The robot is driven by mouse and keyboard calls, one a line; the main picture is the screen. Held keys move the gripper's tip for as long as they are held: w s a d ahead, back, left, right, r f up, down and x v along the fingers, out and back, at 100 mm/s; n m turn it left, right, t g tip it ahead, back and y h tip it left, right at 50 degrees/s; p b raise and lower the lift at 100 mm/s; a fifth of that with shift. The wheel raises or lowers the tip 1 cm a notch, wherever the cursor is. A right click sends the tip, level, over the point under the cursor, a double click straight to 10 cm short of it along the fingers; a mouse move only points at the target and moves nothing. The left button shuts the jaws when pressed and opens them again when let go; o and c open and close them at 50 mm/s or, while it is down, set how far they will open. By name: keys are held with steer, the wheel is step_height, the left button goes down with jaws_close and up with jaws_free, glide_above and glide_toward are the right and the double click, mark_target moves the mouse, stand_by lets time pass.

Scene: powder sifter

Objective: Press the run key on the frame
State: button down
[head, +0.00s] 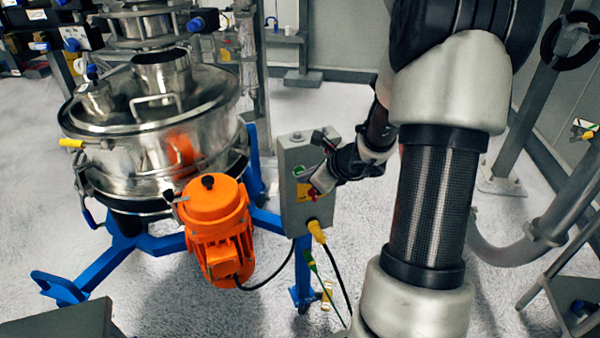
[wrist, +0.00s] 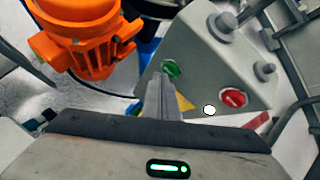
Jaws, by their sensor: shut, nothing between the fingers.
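The grey control box (head: 300,215) is fixed to the blue frame (head: 265,218), right of the orange motor. Its face carries a green key (head: 299,171) and a red knob (head: 311,193). In the wrist view the green key (wrist: 171,69) lies just beyond the fingertips, and the red knob (wrist: 232,97) is to their right. I take the green key to be the run key; no label is legible. My gripper (wrist: 160,78) is shut and empty, close in front of the box face. I cannot tell whether its tips touch the key. In the head view my wrist partly hides the box's right side.
The orange motor (head: 215,215) hangs left of the box, beside the steel sifter (head: 160,130). A yellow plug (head: 317,231) and cables hang below the box. Grey pipes and rails (head: 540,235) stand at right.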

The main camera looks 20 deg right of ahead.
steer(key=shift+w, duration=0.4)
stand_by(0.5)
steer(key=shift+s+b, duration=0.4)
steer(key=shift+s, duration=0.45)
steer(key=shift+s, duration=0.1)
steer(key=s+b, duration=0.1)
steer(key=s, duration=0.3)
steer(key=shift+s+a, duration=0.1)
steer(key=shift+s, duration=0.3)
stand_by(0.4)
